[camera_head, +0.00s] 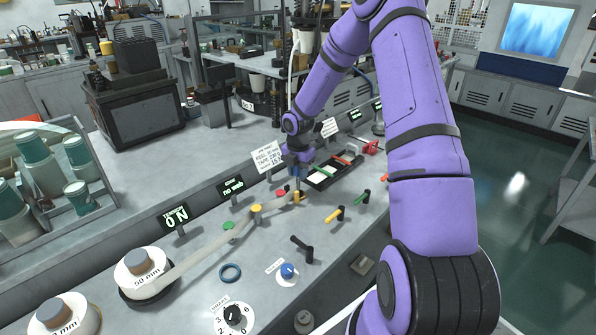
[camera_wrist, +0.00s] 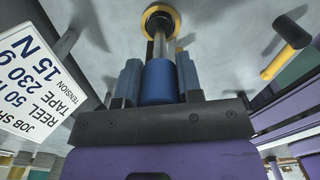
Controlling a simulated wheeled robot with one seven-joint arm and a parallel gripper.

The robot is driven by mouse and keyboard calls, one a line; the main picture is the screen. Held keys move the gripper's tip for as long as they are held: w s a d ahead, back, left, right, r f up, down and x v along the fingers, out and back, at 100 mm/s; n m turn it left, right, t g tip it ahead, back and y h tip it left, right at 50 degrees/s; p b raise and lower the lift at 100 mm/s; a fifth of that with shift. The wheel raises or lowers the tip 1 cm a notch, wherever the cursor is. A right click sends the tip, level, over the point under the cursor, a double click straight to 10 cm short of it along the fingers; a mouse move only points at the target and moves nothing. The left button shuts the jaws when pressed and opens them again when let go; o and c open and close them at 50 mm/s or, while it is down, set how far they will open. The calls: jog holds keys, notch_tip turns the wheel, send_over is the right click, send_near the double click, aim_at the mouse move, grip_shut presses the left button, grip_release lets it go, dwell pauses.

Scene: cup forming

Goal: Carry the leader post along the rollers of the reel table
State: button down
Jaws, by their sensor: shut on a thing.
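My gripper (camera_head: 297,175) is over the reel table (camera_head: 200,262), at the far end of the pale tape (camera_head: 205,245). In the wrist view its two blue fingers (camera_wrist: 158,72) are shut on the blue grip of the leader post (camera_wrist: 158,88). A metal shaft runs from the grip toward a yellow-rimmed dark disc (camera_wrist: 160,18); whether they touch is unclear. The tape leads from the white 50 mm reel (camera_head: 143,268) past a green roller (camera_head: 229,227) and a yellow roller (camera_head: 256,208) toward a yellow piece (camera_head: 297,198) under my gripper.
A red piece (camera_head: 281,192) stands just left of my gripper. A dark tray (camera_head: 335,170) lies to the right. A blue ring (camera_head: 230,272), blue knob (camera_head: 288,270) and job card (camera_head: 266,156) are also there.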

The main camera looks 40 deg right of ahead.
jog(key=shift+f, duration=0.35)
dwell(0.4)
jog(key=shift+c, duration=1)
grip_release()
jog(key=shift+r, duration=4.05)
